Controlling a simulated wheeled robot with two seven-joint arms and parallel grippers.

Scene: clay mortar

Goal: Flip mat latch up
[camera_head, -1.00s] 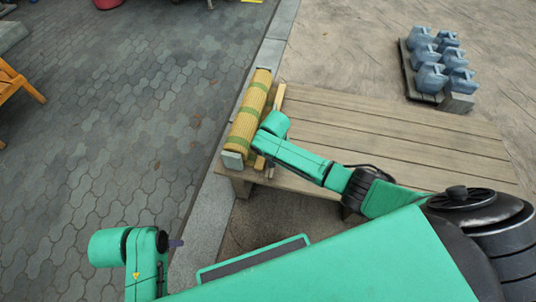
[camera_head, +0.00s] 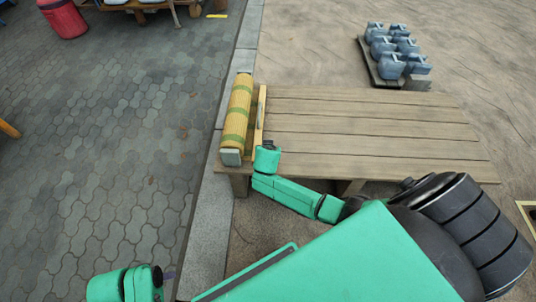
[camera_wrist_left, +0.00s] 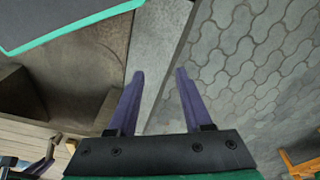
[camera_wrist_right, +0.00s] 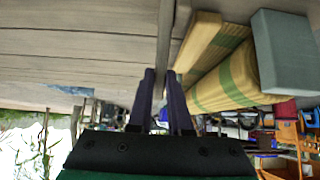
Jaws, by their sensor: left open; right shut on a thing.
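A rolled yellow mat with green bands (camera_head: 238,112) lies at the left edge of the wooden platform (camera_head: 370,130). A pale wooden bar (camera_head: 261,112), perhaps the latch, runs along its right side. In the right wrist view the mat (camera_wrist_right: 222,82) and bar (camera_wrist_right: 197,42) are just right of the fingers. My right gripper (camera_wrist_right: 162,75) has its fingers close together, shut on a thin grey strip (camera_wrist_right: 166,35) beside the bar; whether that is part of the latch I cannot tell. My left gripper (camera_wrist_left: 157,75) is open and empty above the kerb, away from the mat.
A red bin (camera_head: 63,18) stands at the upper left. The paving left of the kerb (camera_head: 210,215) is mostly clear.

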